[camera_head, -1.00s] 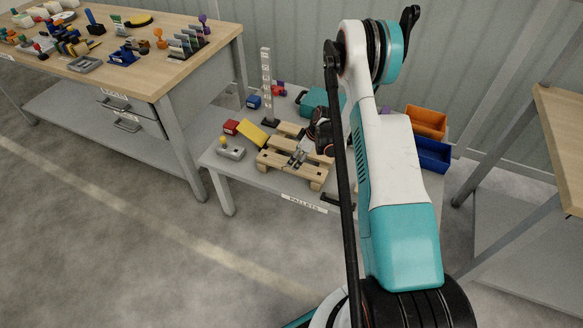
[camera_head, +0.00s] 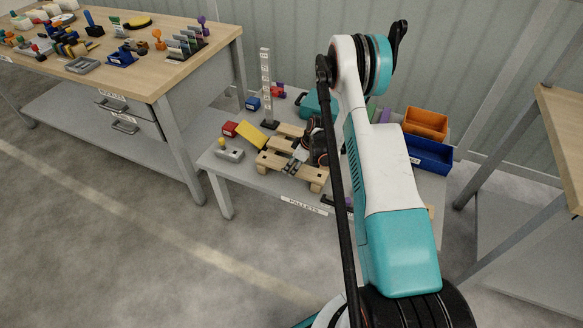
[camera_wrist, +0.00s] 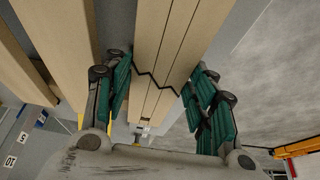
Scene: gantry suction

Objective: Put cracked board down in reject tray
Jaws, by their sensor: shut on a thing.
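The cracked board (camera_wrist: 172,40) is pale wood with lengthwise lines and a black zigzag crack across it. In the wrist view my gripper (camera_wrist: 160,82) is shut on it, with green-padded fingers on both sides near the crack. In the head view my gripper (camera_head: 303,153) is low over the wooden pallet (camera_head: 268,164) on the low table, partly hidden behind my arm. The held board is hard to make out there. No tray label reads as reject; an orange bin (camera_head: 425,122) and a blue bin (camera_head: 430,154) stand right of my arm.
A yellow wedge (camera_head: 251,135), a red block (camera_head: 230,129), a grey box with a yellow knob (camera_head: 230,153) and an upright marked post (camera_head: 266,85) stand left of and behind the pallet. A crowded workbench (camera_head: 165,70) is at left, another table (camera_head: 562,140) at right.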

